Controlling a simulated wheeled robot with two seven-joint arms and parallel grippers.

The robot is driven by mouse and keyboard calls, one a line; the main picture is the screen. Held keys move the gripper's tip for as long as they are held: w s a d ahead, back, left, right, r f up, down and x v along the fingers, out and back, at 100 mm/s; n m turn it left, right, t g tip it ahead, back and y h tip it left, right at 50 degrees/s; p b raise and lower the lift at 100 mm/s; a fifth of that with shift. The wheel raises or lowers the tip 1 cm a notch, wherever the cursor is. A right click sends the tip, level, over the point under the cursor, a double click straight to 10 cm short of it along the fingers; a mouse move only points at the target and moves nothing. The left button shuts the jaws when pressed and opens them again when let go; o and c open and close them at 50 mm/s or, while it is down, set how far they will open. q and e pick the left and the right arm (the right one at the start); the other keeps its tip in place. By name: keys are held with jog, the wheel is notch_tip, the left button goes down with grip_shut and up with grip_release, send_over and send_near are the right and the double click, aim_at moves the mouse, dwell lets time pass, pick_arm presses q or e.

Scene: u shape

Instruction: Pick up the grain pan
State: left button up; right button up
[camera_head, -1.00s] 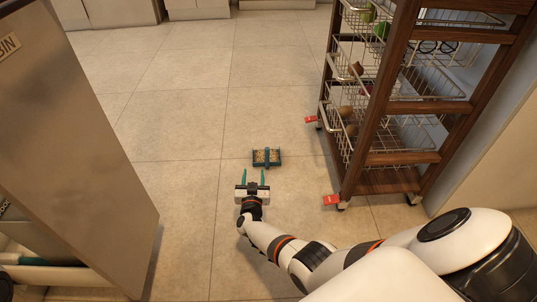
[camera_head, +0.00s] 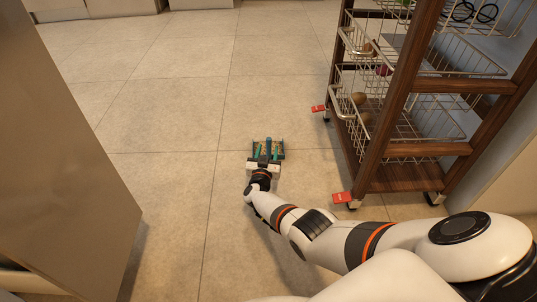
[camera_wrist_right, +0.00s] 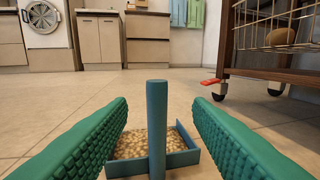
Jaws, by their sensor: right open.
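The grain pan (camera_head: 280,149) is a small teal tray on the tiled floor, in the middle of the head view. In the right wrist view the grain pan (camera_wrist_right: 190,158) holds tan grain, and its upright blue-teal handle (camera_wrist_right: 157,125) stands in the middle. My right gripper (camera_head: 266,147) reaches down to the pan. In the right wrist view its two green ridged fingers (camera_wrist_right: 160,122) are open, one on each side of the handle, with gaps on both sides. My left gripper is not in view.
A wooden rack (camera_head: 375,165) with wire baskets stands on castors to the right. Red tabs (camera_head: 342,197) stick out by its wheels. A tall grey panel (camera_head: 60,170) stands at the left. The floor beyond the pan is open.

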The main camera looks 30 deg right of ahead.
aim_at(268, 146)
jog(key=b+x, duration=0.4)
jog(key=shift+w+f, duration=0.2)
jog(key=shift+f, duration=0.2)
jog(key=shift+w+d+r, duration=0.15)
jog(key=shift+w+d, duration=0.05)
jog(key=shift+w, duration=0.05)
jog(key=shift+r, duration=0.1)
grip_shut()
